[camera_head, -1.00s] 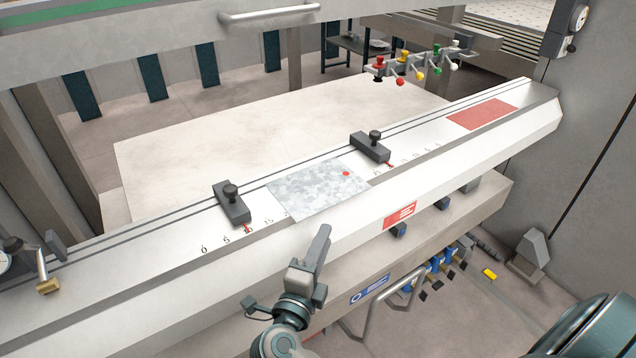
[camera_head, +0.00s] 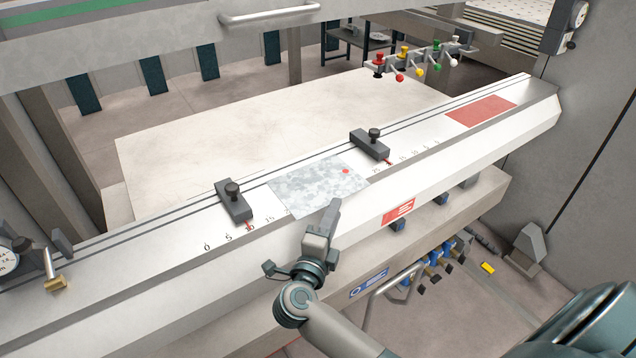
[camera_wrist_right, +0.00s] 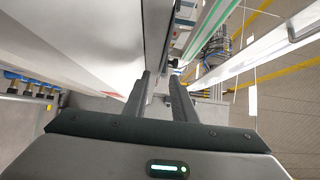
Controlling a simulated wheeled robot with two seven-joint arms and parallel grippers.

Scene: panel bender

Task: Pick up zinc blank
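The zinc blank (camera_head: 312,186) is a thin, mottled grey sheet with a red dot near its far right corner. I cannot make out the blank there. My left gripper is not in view.
Dark stops, a left one (camera_head: 234,202) and a right one (camera_head: 371,145), stand on the ledge beside the blank. A red patch (camera_head: 481,111) lies further right. A brass-tipped gauge fitting (camera_head: 54,280) is at far left. Below are a handrail (camera_head: 385,287) and blue-capped fittings (camera_head: 437,256).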

